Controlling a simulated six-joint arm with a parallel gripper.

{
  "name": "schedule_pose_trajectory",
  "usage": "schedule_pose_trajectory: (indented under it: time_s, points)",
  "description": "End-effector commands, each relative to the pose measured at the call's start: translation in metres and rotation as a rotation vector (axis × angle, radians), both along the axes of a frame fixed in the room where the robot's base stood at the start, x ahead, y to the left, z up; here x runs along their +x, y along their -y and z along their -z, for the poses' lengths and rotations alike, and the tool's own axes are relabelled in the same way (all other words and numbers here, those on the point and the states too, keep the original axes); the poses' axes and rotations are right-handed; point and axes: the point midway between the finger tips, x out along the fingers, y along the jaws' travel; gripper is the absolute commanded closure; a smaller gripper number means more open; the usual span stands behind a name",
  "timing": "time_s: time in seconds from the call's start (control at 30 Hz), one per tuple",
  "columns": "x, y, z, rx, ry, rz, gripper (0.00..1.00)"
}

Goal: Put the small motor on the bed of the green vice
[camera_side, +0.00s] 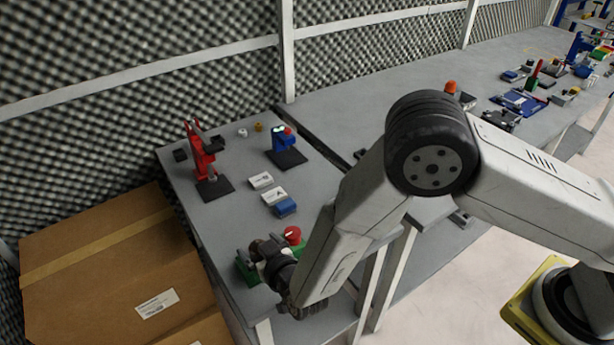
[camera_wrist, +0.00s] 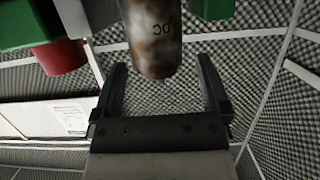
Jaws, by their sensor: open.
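The small motor (camera_wrist: 153,35) is a brown, mottled cylinder marked "DC", at the top middle of the wrist view. Parts of the green vice (camera_wrist: 28,25) show on both sides of it, with a red knob (camera_wrist: 60,57) at left. My gripper (camera_wrist: 161,60) is open, and the motor's near end lies between its fingertips with a gap on either side. In the side view the green vice (camera_side: 246,270) is at the table's near end, mostly hidden by my gripper, with the red knob (camera_side: 292,234) behind. Whether the motor touches the vice bed cannot be told.
A red tool (camera_side: 200,152) and a blue one (camera_side: 284,143) stand on dark plates farther back. White cards (camera_side: 262,181) and a blue block (camera_side: 286,207) lie between them and the green vice. Cardboard boxes (camera_side: 110,270) stand left of the table. A foam wall (camera_side: 130,60) runs behind.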

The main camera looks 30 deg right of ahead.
Motion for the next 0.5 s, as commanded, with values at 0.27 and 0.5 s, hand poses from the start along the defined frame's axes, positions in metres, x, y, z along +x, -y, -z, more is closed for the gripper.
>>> schedule_pose_trajectory:
  time_s: [0.27, 0.5]
  points:
    - [-0.036, -0.001, -0.011, -0.001, -0.001, -0.003, 0.04]
    - [-0.074, 0.000, -0.023, 0.000, -0.001, -0.002, 0.04]
